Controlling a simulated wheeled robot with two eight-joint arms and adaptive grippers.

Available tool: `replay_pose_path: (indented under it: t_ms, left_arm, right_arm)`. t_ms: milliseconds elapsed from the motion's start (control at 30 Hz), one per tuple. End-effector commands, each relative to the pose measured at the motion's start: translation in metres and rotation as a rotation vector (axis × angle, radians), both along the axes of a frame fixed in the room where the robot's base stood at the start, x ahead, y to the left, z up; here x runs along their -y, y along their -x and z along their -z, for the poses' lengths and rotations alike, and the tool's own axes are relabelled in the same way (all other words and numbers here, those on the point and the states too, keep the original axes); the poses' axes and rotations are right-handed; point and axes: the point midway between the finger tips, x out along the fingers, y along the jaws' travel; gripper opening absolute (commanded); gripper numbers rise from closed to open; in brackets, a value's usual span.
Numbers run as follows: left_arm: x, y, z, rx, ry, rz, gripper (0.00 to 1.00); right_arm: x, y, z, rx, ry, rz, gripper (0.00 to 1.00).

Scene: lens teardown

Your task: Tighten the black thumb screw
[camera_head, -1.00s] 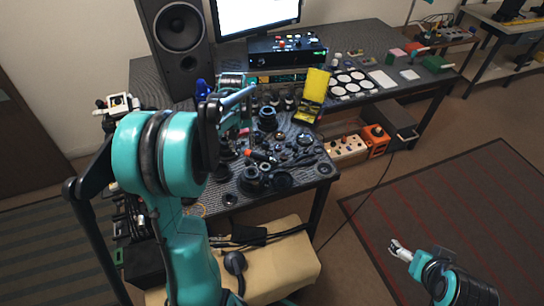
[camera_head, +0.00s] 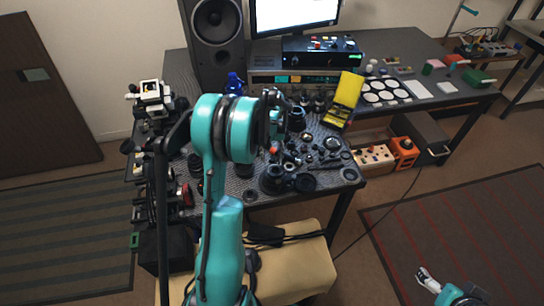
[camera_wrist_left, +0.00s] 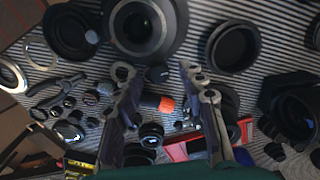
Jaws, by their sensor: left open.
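My left gripper shows in the left wrist view (camera_wrist_left: 156,72), its two grey fingers apart over the striped mat with nothing held between them. In the head view my teal left arm hides most of it above the lens parts. A small black knob (camera_wrist_left: 158,74) and an orange-tipped part (camera_wrist_left: 164,104) lie below, between the fingers. I cannot tell which black part is the thumb screw. A large black lens ring (camera_wrist_left: 140,26) lies just beyond the fingertips. My right gripper (camera_head: 428,279) is low at the right of the head view, over the floor, away from the bench.
Several lens rings and barrels crowd the bench (camera_head: 225,185). A speaker (camera_head: 215,32), a monitor (camera_head: 293,12) and a yellow case (camera_head: 344,98) stand behind. A red object (camera_wrist_left: 188,150) lies near the wrist. A tan stool (camera_head: 300,270) stands in front.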

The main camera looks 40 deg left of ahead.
Motion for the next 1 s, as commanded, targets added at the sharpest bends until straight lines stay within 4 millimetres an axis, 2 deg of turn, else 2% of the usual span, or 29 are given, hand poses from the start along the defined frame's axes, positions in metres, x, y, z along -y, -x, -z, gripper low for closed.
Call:
replay_pose_path:
  t_ms: [133,167,300,667,1000]
  left_arm:
    - [0.0001,-0.0001,-0.0005,0.000,0.000,0.000,0.41]
    - [0.0001,-0.0001,-0.0006,0.000,0.000,0.000,0.38]
    - [0.0001,-0.0001,-0.0006,0.000,0.000,0.000,0.01]
    - [0.0001,-0.0001,-0.0007,0.000,0.000,0.024,0.00]
    - [0.0007,-0.0006,-0.0009,0.000,0.000,0.219,0.00]
  right_arm:
    - [0.0000,0.0000,-0.0005,0.000,0.000,0.000,0.85]
    - [0.0000,0.0000,-0.0005,0.000,0.000,0.000,0.85]
    - [0.0000,0.0000,-0.0005,0.000,0.000,0.000,0.85]
    - [0.0000,0.0000,-0.0007,0.000,0.000,0.000,0.85]
    - [0.0000,0.0000,-0.0024,0.000,0.000,0.000,0.85]
